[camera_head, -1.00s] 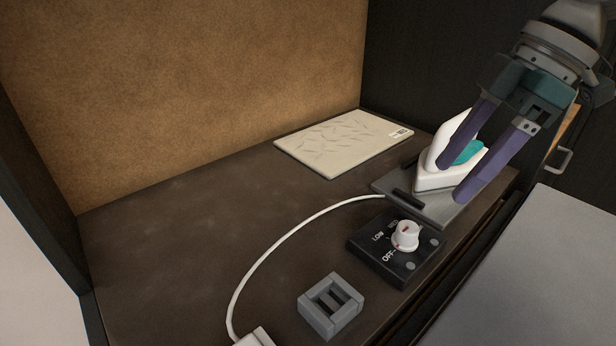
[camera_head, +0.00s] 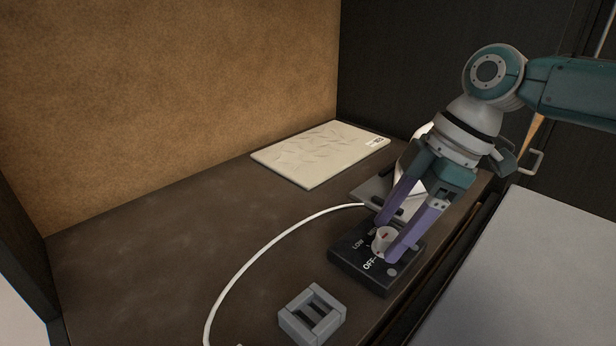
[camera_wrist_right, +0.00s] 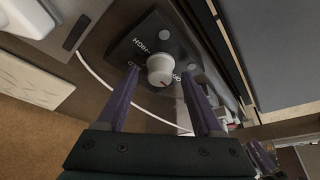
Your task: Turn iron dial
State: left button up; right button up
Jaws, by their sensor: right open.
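The iron dial is a white round knob (camera_head: 385,240) with a red mark, on a black control box (camera_head: 350,262) lettered LOW and OFF. It also shows in the right wrist view (camera_wrist_right: 160,68). My right gripper (camera_head: 388,240) is open, with its two purple fingers reaching down on either side of the knob. In the wrist view the knob lies between the fingers, with a gap visible on each side. The white iron (camera_head: 408,182) stands on a grey plate behind the gripper and is partly hidden. My left gripper is not in view.
A grey square holder (camera_head: 312,314) sits on the brown counter (camera_head: 170,262) in front of the box. A white cord (camera_head: 262,252) curves across the counter. A pale patterned board (camera_head: 320,153) lies at the back. The counter's left part is clear.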

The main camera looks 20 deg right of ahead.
grip_shut()
dwell(0.3)
